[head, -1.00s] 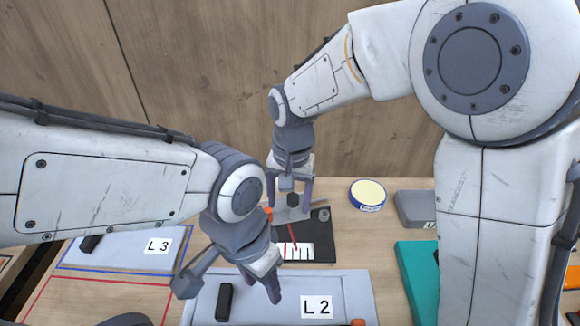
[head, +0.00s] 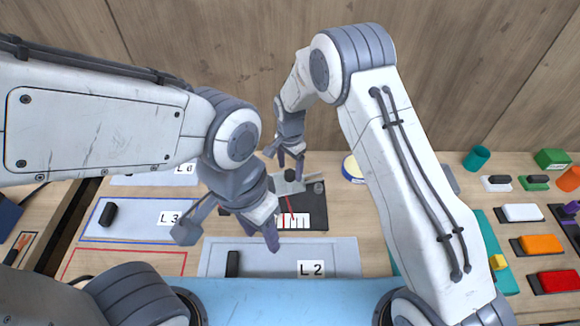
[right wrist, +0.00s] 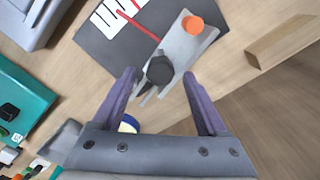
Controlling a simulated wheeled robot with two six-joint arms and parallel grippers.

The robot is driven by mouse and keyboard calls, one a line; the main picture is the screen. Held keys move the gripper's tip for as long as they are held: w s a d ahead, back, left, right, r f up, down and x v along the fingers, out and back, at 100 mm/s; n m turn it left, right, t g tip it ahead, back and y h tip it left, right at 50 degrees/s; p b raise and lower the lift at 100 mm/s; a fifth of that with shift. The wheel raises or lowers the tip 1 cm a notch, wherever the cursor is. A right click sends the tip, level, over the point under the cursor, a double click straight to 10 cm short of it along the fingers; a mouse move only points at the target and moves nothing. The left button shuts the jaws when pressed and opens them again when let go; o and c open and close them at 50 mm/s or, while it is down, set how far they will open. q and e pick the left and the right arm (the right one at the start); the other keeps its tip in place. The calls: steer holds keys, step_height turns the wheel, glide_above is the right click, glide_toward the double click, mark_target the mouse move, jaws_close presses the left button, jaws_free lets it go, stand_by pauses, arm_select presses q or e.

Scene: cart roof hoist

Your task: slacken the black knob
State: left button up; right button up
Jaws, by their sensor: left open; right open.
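The black knob (head: 290,174) sits on a grey bracket (head: 278,185) at the back end of a dark gauge plate (head: 318,215) with a white scale and red needle. In the right wrist view the knob (right wrist: 160,70) shows with a small lever beside it and an orange button (right wrist: 192,24) farther along the bracket (right wrist: 183,52). My right gripper (head: 290,158) is open above the knob; in the right wrist view its fingers (right wrist: 160,76) appear on either side of it, with gaps. My left gripper (head: 260,234) is open and empty, in front and left of the gauge plate.
Panel L2 (head: 348,262) lies in front of the gauge plate, and panel L3 (head: 140,226) to the left. A blue-rimmed round tin (head: 351,170) stands right of the plate, partly behind my right arm. A wooden block (right wrist: 285,38) lies beyond the bracket. Several coloured blocks are at far right.

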steer(key=shift+f, duration=0.9)
jaws_close()
